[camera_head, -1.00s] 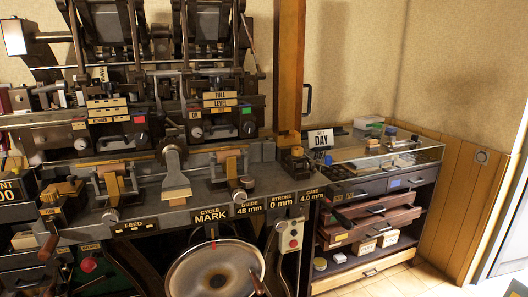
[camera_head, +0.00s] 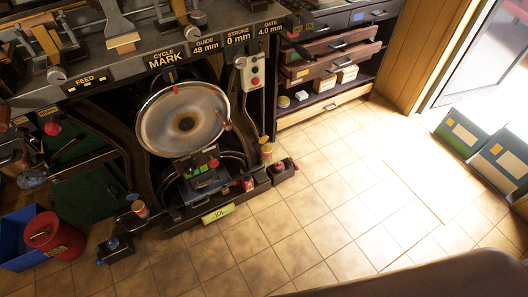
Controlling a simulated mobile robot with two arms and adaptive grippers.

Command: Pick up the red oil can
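A red can-like container (camera_head: 53,236) with a dark top opening or lid and a label stands at the lower left, beside a blue bin. A smaller red object (camera_head: 278,167) sits on a dark block on the floor at the press's right foot. I cannot tell for sure which of the two is the oil can. Neither of my grippers is in view, and nothing is seen holding either red object.
The press (camera_head: 185,122) with its big round wheel fills the upper left. The blue bin (camera_head: 17,262) is at the left edge. A drawer cabinet (camera_head: 330,47) stands behind. Boards (camera_head: 464,133) lean at the right. The tiled floor in the middle is clear.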

